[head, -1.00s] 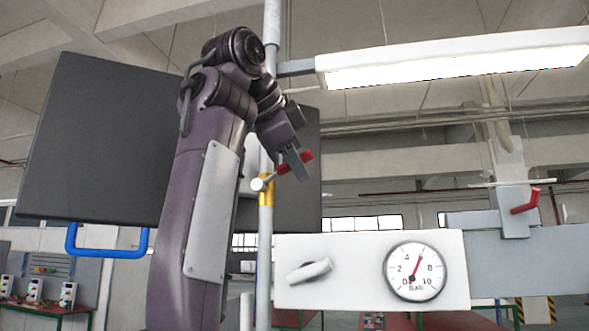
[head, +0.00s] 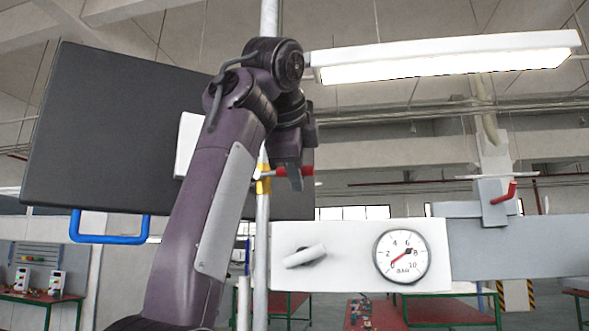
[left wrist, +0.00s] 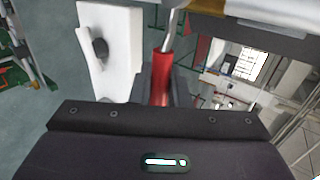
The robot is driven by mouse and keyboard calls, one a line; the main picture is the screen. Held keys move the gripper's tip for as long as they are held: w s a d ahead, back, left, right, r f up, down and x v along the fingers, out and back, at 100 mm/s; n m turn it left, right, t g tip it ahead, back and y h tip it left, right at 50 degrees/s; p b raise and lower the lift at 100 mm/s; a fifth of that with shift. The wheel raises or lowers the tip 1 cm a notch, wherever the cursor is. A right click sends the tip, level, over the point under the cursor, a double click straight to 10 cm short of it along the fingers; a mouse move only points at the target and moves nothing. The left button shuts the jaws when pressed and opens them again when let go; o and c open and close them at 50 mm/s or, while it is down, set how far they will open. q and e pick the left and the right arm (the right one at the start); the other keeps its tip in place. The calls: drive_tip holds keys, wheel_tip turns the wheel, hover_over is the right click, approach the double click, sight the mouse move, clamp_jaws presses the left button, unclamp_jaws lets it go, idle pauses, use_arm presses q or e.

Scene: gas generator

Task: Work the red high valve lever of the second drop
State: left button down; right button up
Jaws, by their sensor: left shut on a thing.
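The red lever (head: 280,171) sits high on the vertical grey pipe (head: 262,230), at a valve with a yellow band (head: 263,186). It lies about level, pointing right from the pipe. My left gripper (head: 294,182) is shut on it, and its fingers hide part of the handle in the head view. In the left wrist view the red handle (left wrist: 161,78) lies between the fingers, with the metal stem running up from it. My right gripper is not in view.
A white panel with a grey knob (head: 305,256) and a round gauge (head: 402,257) stands below right. Another red lever (head: 503,193) is farther right. A lit lamp (head: 450,60) hangs above. A large dark panel (head: 110,125) is behind my left arm.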

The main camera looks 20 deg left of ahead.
use_arm(q)
drive_tip(key=shift+f, duration=0.1)
drive_tip(key=c, duration=1.4)
unclamp_jaws()
drive_tip(key=shift+c, duration=0.2)
drive_tip(key=v, duration=0.8)
drive_tip(key=shift+w, duration=0.1)
